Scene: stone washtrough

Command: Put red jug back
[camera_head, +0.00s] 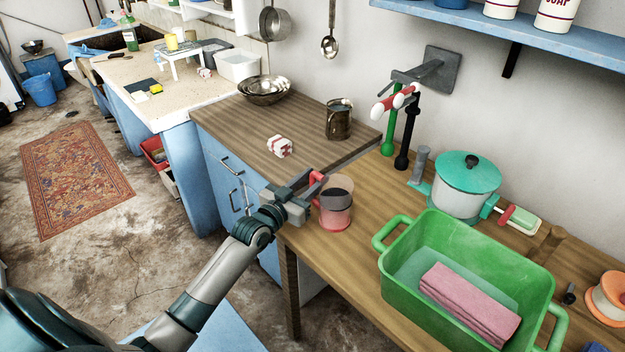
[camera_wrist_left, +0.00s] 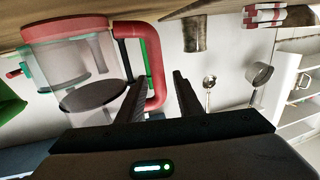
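The red jug (camera_head: 336,217) stands upright near the left end of the wooden table (camera_head: 362,222) in the head view. It has a see-through body, a red base and a red handle on its left. In the left wrist view, turned upside down, the jug (camera_wrist_left: 80,62) fills the left side. Its red handle (camera_wrist_left: 155,65) reaches between the fingers of my left gripper (camera_wrist_left: 158,77). That gripper (camera_head: 314,186) is open at the handle, with gaps beside the fingers; I cannot tell whether either touches. My right gripper is out of view.
A green tub (camera_head: 400,288) with a pink cloth (camera_head: 468,303) stands right of the jug. Behind are a teal-lidded pot (camera_head: 466,186) and taps (camera_head: 399,125).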

